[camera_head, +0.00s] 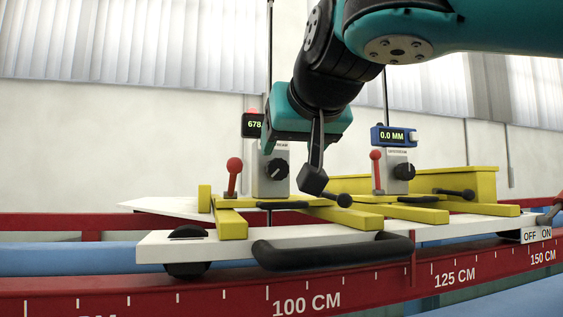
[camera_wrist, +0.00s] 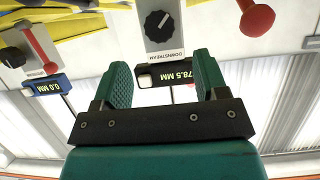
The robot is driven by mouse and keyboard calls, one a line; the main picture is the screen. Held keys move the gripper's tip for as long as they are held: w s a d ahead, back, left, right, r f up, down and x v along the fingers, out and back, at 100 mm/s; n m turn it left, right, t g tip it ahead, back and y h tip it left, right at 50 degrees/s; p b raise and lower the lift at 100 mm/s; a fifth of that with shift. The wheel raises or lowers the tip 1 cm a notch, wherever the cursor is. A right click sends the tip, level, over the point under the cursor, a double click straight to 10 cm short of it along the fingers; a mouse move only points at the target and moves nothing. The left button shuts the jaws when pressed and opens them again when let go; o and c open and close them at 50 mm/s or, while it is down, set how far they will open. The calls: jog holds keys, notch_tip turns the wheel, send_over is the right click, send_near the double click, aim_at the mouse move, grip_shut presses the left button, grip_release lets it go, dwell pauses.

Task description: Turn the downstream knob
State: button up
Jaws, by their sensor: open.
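The downstream knob (camera_wrist: 158,25) is a round black dial with a pale pointer mark on a light grey box labelled DOWNSTREAM in the wrist view. In the head view the downstream knob (camera_head: 277,169) shows on the left grey box. My gripper (camera_wrist: 163,76) is open and empty, its two teal fingers spread apart. In the wrist view the knob lies beyond the fingertips, roughly between them and not touched. In the head view my fingertips are mostly hidden behind my wrist.
A second grey box with a black knob (camera_head: 404,172), a red lever (camera_head: 376,170) and a 0.0 MM display (camera_head: 392,136) stands to the right. Another red lever (camera_head: 233,175) stands left of the downstream box. Yellow bars (camera_head: 415,213) and a black handle (camera_head: 332,251) lie in front.

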aim_at(279, 167)
jog(key=p+x, duration=0.1)
jog(key=x, duration=0.6)
jog(key=shift+w+f+p, duration=0.1)
jog(key=shift+w+p, duration=0.2)
jog(key=shift+p, duration=0.05)
jog(key=c, duration=0.9)
jog(key=shift+f+b, duration=0.1)
jog(key=shift+b, duration=0.2)
jog(key=shift+c, duration=0.2)
